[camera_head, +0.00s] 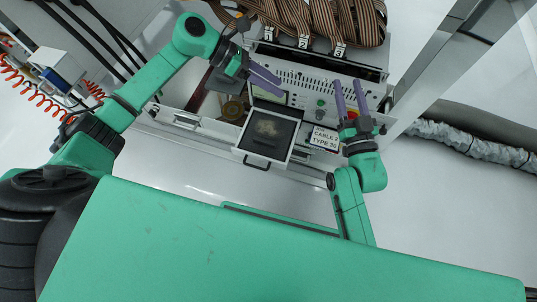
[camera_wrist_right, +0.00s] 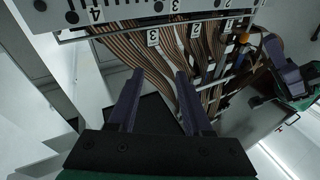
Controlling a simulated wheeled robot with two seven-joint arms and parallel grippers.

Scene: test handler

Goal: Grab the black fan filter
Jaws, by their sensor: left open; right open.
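The black fan filter (camera_head: 270,127) appears to be the dark square panel in a pale frame, with a dusty brown patch and a handle at its lower edge. It lies at the front of the machine in the head view. My left gripper (camera_head: 266,81) is open and empty, above and behind the filter, apart from it. My right gripper (camera_head: 350,92) is open and empty, to the right of the filter, in front of the machine panel. It also shows in the right wrist view (camera_wrist_right: 156,85), with nothing between its fingers. I cannot make out the filter in that view.
Striped ribbon cables (camera_head: 322,22) with number tags hang over the machine's back. A perforated panel (camera_head: 320,88) with buttons stands behind the filter. A label reading "CABLE 2 TYPE 30" (camera_head: 325,138) is right of it. A metal post (camera_head: 450,60) rises at the right.

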